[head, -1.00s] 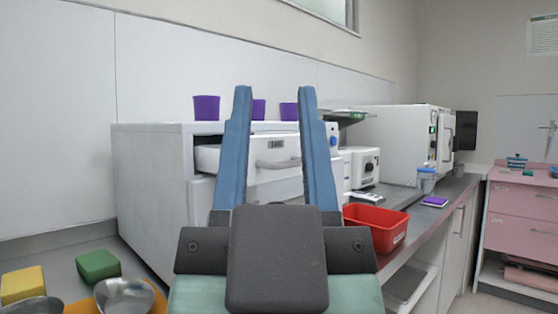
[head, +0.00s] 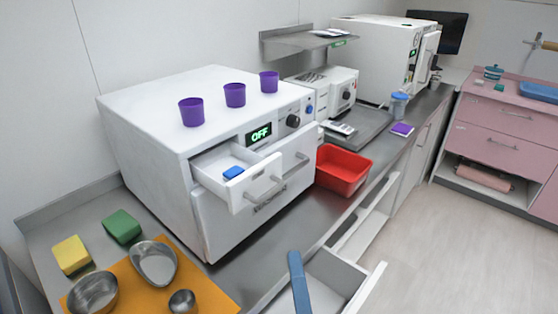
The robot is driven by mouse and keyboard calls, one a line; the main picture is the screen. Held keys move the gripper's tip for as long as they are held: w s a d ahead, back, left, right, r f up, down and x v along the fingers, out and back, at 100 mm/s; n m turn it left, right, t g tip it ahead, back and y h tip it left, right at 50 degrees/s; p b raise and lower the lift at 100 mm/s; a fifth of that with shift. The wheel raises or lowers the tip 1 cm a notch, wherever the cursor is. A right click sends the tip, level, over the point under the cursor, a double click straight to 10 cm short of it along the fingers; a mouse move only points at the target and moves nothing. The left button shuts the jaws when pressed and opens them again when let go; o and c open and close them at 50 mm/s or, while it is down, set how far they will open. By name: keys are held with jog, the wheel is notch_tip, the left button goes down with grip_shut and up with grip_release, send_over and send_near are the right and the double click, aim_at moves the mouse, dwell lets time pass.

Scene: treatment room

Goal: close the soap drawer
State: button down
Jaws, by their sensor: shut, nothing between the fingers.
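The white machine (head: 140,125) on the counter has a small drawer at its upper front left. This drawer (head: 262,190) is pulled out, with a bar handle on its front and a blue block (head: 233,172) inside. I take it to be the soap drawer; no label is readable on it now. My gripper (head: 296,254) shows at the bottom middle as one blue strip, its fingers shut together and empty. It is below and to the right of the drawer in the picture, apart from it. The rest of my arm is out of frame.
Purple cups (head: 234,95) stand on the machine. A red bin (head: 343,170) sits to its right. An open lower drawer (head: 362,290) is near my gripper. An orange mat (head: 205,290) with metal bowls lies at front left. The floor at right is clear.

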jog(key=s+d+m+p, duration=0.1)
jog(key=s+m+p, duration=0.1)
jog(key=m+g+p, duration=0.1)
jog(key=p, duration=0.4)
send_near(281, 186)
jog(key=w+d, duration=0.2)
jog(key=w+a+p, duration=0.1)
jog(key=w+a, duration=0.1)
jog(key=shift+w+a+r+h+p, duration=0.1)
jog(key=shift+a+r+h+p, duration=0.15)
jog(key=shift+h+p, duration=0.1)
jog(key=shift+w+a+f, duration=0.1)
jog(key=shift+w+a, duration=0.25)
